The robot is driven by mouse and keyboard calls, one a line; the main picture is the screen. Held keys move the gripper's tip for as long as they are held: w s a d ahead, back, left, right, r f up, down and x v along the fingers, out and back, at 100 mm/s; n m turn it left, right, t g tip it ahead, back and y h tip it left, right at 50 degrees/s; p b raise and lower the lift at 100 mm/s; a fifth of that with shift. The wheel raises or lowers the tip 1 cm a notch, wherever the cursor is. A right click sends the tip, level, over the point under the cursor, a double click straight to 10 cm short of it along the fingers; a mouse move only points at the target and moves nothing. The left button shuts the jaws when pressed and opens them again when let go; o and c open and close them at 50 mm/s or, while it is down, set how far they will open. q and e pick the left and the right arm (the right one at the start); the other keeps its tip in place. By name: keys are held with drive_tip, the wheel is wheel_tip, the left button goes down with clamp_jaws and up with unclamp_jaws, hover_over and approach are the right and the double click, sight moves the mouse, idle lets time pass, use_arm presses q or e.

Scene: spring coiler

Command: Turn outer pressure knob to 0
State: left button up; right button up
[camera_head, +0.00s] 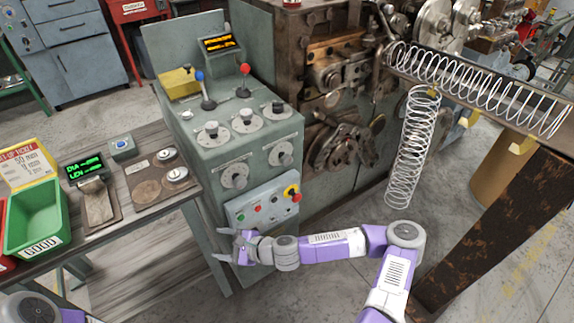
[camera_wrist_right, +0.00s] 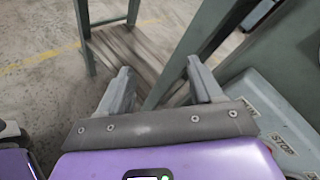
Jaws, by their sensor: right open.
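The grey-green control cabinet (camera_head: 207,166) carries three dial knobs on its sloped top: a left one (camera_head: 211,130), a middle one (camera_head: 246,117) and a right one (camera_head: 277,108). Two more dials are on its front, a left one (camera_head: 236,176) and a right one (camera_head: 281,154). The labels are too small to tell which is the outer pressure knob. My right gripper (camera_head: 220,245) is open and empty, below the front dials and by the lower left of the button panel. Its spread fingers also show in the right wrist view (camera_wrist_right: 159,75). My left gripper is out of view.
The button panel (camera_head: 240,211) has a red-and-yellow stop button (camera_head: 292,192). Two levers, blue-topped (camera_head: 200,76) and red-topped (camera_head: 245,69), rise behind the dials. A workbench (camera_head: 150,222) with a green bin (camera_head: 36,211) stands left. Coiled springs (camera_head: 412,150) hang right.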

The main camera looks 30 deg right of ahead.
drive_tip(key=w+d+r+m+t+h, duration=0.2)
drive_tip(key=d+r+m, duration=0.1)
drive_tip(key=d, duration=0.3)
drive_tip(key=w+d+r+m+t+h, duration=0.1)
drive_tip(key=w+d+r+m+t, duration=0.15)
drive_tip(key=d, duration=0.45)
drive_tip(key=m+t+h+b, duration=0.25)
drive_tip(key=m+h, duration=0.25)
drive_tip(key=m, duration=0.3)
approach(289, 162)
drive_tip(key=w, duration=0.4)
drive_tip(key=shift+n, duration=0.25)
drive_tip(key=w, duration=0.4)
drive_tip(key=w+a+b, duration=0.1)
drive_tip(key=w, duration=0.2)
drive_tip(key=shift+f, duration=0.15)
drive_tip(key=c, duration=1.1)
drive_tip(key=shift+o, duration=0.2)
